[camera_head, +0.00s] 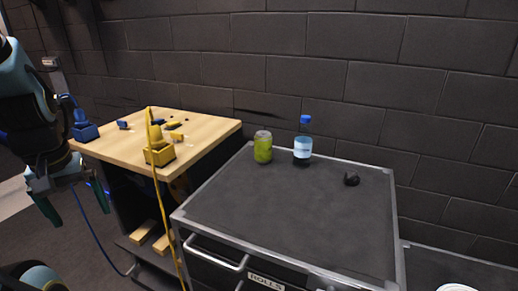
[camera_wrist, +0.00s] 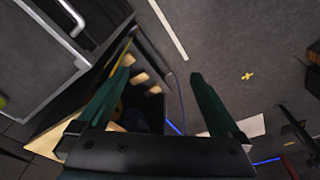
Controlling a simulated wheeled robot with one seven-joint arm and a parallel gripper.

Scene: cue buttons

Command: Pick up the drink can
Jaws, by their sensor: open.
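The drink can (camera_head: 263,147) is green with a silver top. It stands upright near the back left corner of the dark cabinet top (camera_head: 290,215). A clear bottle (camera_head: 302,145) with a blue cap and pale label stands just right of it. My gripper (camera_head: 80,208) is at the far left of the head view, well away from the can, with its fingers pointing down. In the wrist view my gripper (camera_wrist: 158,80) shows two green fingers spread apart with nothing held between them. A green bit at the left edge of the wrist view may be the can.
A small dark object (camera_head: 351,178) lies on the right of the cabinet top. A wooden table (camera_head: 205,132) to the left holds blue and yellow items, with a yellow cable (camera_head: 158,200) hanging down its front. A brick wall (camera_head: 300,60) stands behind. The cabinet top's front is clear.

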